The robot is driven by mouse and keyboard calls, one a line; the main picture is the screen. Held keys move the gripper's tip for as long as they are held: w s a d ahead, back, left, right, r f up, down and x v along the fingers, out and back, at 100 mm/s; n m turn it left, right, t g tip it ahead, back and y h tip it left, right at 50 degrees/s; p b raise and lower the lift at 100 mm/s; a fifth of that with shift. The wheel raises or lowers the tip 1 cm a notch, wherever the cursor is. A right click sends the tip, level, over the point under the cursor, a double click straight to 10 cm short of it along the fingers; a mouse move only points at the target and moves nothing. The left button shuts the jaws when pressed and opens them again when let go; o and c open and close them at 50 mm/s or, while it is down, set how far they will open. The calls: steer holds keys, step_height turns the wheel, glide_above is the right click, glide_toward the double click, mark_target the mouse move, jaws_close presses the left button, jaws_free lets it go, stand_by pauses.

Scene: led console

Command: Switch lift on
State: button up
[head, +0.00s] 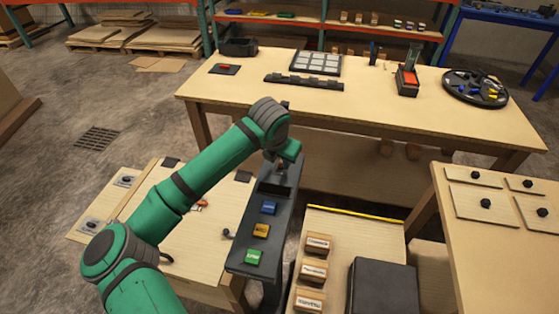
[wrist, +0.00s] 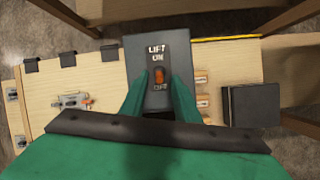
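The lift switch (wrist: 160,76) is a small orange lever on a black plate marked LIFT, with ON above it and OFF below it, in the wrist view. Which way the lever is tipped is too small to tell. The plate sits at the far end of the dark console (head: 242,256), and in the head view my arm hides the switch. My gripper (head: 279,163) is over that end of the console. In the wrist view its two green fingers (wrist: 160,92) stand apart on either side of the switch, with nothing held. Whether they touch the console cannot be told.
Blue (head: 268,207), yellow (head: 261,230) and green (head: 253,257) buttons line the console's near part. A wooden board with latches lies to its left. Labelled wooden blocks (head: 313,270) and a black box (head: 383,288) are to its right. A long table (head: 215,92) stands behind.

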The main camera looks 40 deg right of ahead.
steer(key=shift+w+f, duration=0.15)
steer(key=shift+f, duration=0.2)
steer(key=shift+c, duration=0.6)
jaws_close()
